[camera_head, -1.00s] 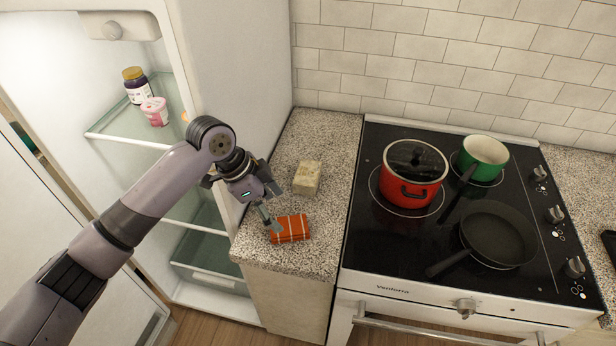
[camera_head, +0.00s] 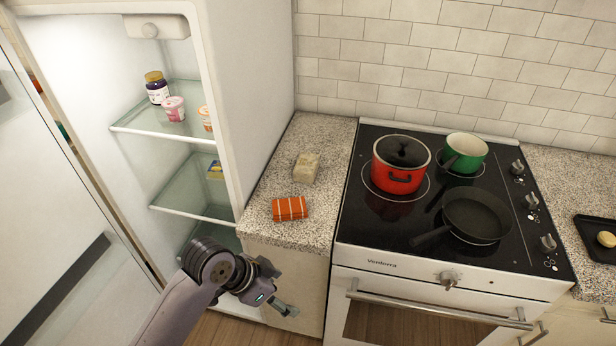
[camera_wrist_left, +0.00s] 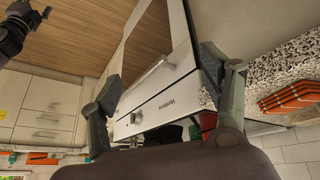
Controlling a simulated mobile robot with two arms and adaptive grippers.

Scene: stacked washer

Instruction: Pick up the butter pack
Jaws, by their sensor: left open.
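No label is readable, so I cannot tell for sure which item is the butter pack. A small yellow and blue pack (camera_head: 215,170) lies on the fridge's middle shelf, partly cut off by the fridge wall. A pale beige block (camera_head: 307,168) and an orange-red pack with white lines (camera_head: 290,208) lie on the counter. The orange-red pack also shows at the right of the left wrist view (camera_wrist_left: 292,97). My left gripper (camera_head: 281,291) is open and empty, in front of the counter and below its top. A dark part of my other arm (camera_wrist_left: 22,27) shows in the left wrist view.
The open fridge (camera_head: 245,100) holds a dark jar (camera_head: 156,88) and pink cup (camera_head: 173,108) on its upper shelf (camera_head: 150,130). The stove (camera_head: 350,225) bears a red pot (camera_head: 396,178), green pot (camera_head: 470,148) and black pan (camera_head: 476,218). The counter front (camera_head: 285,238) is clear.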

